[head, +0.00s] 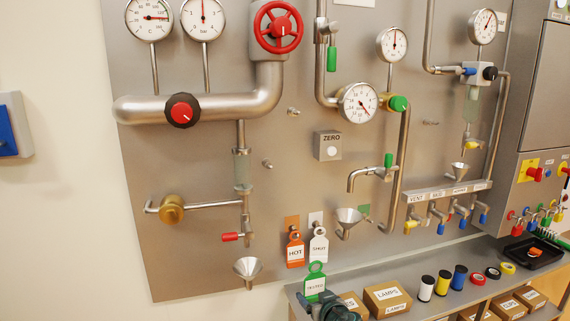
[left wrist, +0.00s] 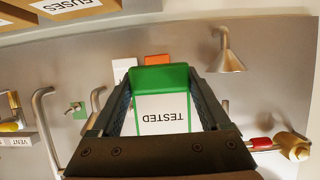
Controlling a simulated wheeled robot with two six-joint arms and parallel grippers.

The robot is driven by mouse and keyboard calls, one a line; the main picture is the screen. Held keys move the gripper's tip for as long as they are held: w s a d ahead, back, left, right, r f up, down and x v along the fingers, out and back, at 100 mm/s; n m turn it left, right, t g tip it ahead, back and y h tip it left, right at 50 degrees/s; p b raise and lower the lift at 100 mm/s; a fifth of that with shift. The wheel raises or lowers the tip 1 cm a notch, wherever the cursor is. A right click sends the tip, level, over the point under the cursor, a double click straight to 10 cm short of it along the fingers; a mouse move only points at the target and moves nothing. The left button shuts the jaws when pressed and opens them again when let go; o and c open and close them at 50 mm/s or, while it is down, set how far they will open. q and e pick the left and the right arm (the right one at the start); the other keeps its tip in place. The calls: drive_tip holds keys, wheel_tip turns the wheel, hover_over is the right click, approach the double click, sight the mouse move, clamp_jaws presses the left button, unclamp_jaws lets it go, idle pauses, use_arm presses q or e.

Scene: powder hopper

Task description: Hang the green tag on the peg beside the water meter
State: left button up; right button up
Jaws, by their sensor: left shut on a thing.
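The green tag (head: 316,282) has a white label and a ring at its top. My left gripper (head: 325,297) is shut on it, low in front of the panel, below the hanging tags. In the left wrist view the green tag (left wrist: 162,100) sits between both fingers, its label reading TESTED upside down. Short metal pegs stick out of the panel: one (head: 293,111) left of the in-line round dial (head: 358,102), another (head: 267,163) right of a sight glass (head: 241,168). I cannot tell for sure which fitting is the water meter. My right gripper is not in view.
An orange HOT tag (head: 295,250) and a white tag (head: 318,247) hang just above the green one. Funnels (head: 248,267) (head: 348,218) and a red-handled valve (head: 231,237) project from the panel. A shelf (head: 410,302) with boxes and rolls runs below.

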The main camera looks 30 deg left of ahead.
use_arm(q)
drive_tip(key=w+a+r+p, duration=0.2)
drive_tip(key=r+p, duration=1)
drive_tip(key=w+a+r+p, duration=0.2)
drive_tip(key=r+p, duration=1.1)
drive_tip(key=w+a+r+p, duration=0.2)
drive_tip(key=a+r+p, duration=0.1)
drive_tip(key=r+p, duration=1)
drive_tip(key=shift+w, duration=0.35)
drive_tip(key=shift+w, duration=0.1)
drive_tip(key=shift+w+a+f+b, duration=0.15)
drive_tip(key=shift+w+a+b, duration=0.05)
drive_tip(key=shift+w+a, duration=1.3)
drive_tip(key=shift+w+a+f+b, duration=0.15)
drive_tip(key=shift+w+a, duration=1.05)
drive_tip(key=shift+a, duration=0.55)
drive_tip(key=shift+w+a+f+b, duration=0.4)
drive_tip(key=shift+a+f+b, duration=0.05)
drive_tip(key=o, duration=1.2)
